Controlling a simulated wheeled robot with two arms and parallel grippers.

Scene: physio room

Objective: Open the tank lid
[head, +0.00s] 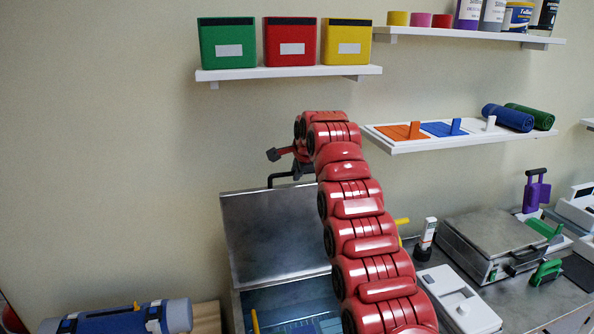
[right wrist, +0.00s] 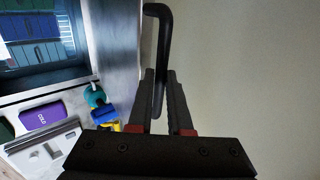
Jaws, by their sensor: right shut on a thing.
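The tank (head: 237,308) stands at the lower middle of the head view, with blue contents showing inside. Its grey metal lid (head: 268,232) stands raised, close to upright, near the wall. A black bar handle (head: 279,178) sticks up at the lid's top edge. My right arm reaches over the tank, and my right gripper (head: 292,160) is at the handle, partly hidden by the arm. In the right wrist view my right gripper (right wrist: 160,92) is shut on the black handle (right wrist: 158,35), beside the lid (right wrist: 117,45). My left gripper is not in view.
A white shelf (head: 375,71) with coloured boxes hangs above; another shelf (head: 430,144) is at right. A metal appliance (head: 490,240) and a white device (head: 460,300) stand on the right counter. A blue roll (head: 115,318) lies lower left. The left wall is clear.

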